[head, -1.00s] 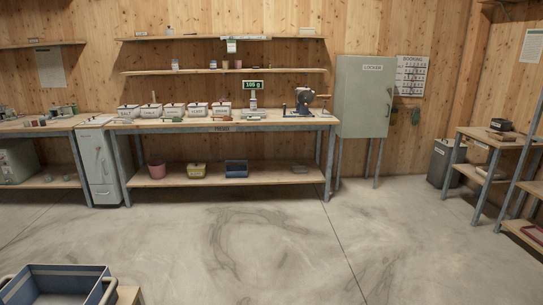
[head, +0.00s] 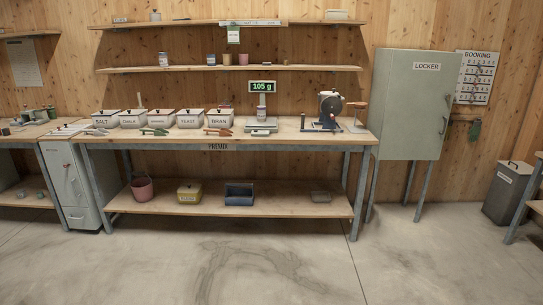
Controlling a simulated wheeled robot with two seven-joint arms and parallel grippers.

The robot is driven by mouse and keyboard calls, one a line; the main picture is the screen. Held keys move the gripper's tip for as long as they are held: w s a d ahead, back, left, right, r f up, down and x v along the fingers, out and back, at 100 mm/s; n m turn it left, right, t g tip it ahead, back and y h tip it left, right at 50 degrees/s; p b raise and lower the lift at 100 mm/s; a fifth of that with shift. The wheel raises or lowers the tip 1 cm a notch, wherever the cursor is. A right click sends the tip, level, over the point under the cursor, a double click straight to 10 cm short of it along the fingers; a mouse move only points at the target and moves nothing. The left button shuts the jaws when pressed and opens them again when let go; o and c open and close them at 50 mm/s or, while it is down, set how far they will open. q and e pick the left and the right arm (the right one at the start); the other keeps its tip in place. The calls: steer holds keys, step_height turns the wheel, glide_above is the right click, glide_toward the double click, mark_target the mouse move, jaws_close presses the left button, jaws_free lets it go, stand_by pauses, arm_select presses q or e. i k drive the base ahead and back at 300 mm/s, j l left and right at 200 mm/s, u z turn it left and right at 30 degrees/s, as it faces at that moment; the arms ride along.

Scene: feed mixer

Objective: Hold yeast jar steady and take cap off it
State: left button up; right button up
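I cannot pick out the yeast jar for certain, as the labels are small. A jar with a pale label (head: 165,60) stands on the lower wall shelf, left of the middle. A small dark-topped jar (head: 211,59) stands farther right on the same shelf. A white lidded bin (head: 188,120) on the bench has a label that may read yeast, but it is too small to be sure. Neither of my grippers shows in the head view.
The premix bench (head: 285,137) carries lidded bins, scoops, a scale (head: 261,125) reading 105 g and a hand-cranked machine (head: 328,109). A grey locker (head: 408,105) stands to its right. A dark bin (head: 509,193) is farther right. The floor (head: 225,265) in front is clear.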

mark_target(261, 114)
steer(key=i, duration=0.8)
steer(key=i+u, duration=0.15)
steer(key=i, duration=0.7)
steer(key=i+l, duration=0.15)
steer(key=i, duration=0.65)
steer(key=u, duration=0.05)
